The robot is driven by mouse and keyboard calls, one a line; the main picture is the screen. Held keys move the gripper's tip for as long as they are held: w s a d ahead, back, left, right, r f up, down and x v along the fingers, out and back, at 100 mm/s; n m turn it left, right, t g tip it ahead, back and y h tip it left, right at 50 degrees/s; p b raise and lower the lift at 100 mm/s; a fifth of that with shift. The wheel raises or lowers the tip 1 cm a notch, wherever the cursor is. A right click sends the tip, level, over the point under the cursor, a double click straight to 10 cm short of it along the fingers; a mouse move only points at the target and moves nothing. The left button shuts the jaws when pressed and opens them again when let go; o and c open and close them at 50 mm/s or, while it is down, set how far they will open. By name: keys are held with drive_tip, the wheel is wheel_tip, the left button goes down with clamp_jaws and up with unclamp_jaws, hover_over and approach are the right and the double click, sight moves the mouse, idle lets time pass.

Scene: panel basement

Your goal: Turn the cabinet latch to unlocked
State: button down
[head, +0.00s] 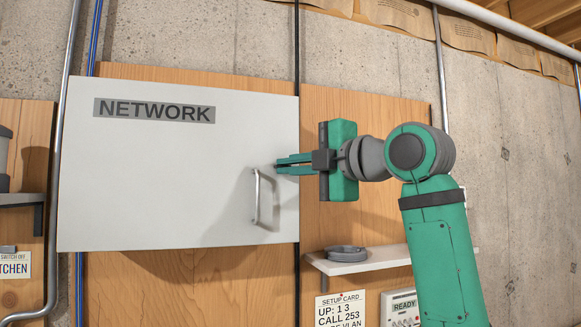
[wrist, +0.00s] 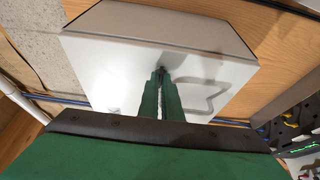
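The white cabinet (head: 150,170), labelled NETWORK, hangs on the wood panel with its door closed. Its grey bar handle (head: 257,200) is near the right edge of the door and also shows in the wrist view (wrist: 212,97). My gripper (head: 279,164) points left at the door, just above the handle, with its green fingers a narrow gap apart. In the wrist view the fingertips (wrist: 160,75) reach the door beside the handle. A small dark thing, perhaps the latch (wrist: 161,69), shows at the tips, mostly hidden. I cannot tell its position or whether the fingers grip it.
Below right of the cabinet, a white shelf (head: 365,262) holds a grey coil (head: 346,252). A setup card (head: 341,310) and a READY device (head: 402,306) are under it. Another shelf (head: 20,199) is at far left. A metal conduit (head: 62,130) runs left of the cabinet.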

idle(0.4)
drive_tip(key=c, duration=2)
unclamp_jaws()
drive_tip(key=v, duration=1)
drive_tip(key=shift+s+d, duration=0.25)
drive_tip(key=shift+s, duration=0.05)
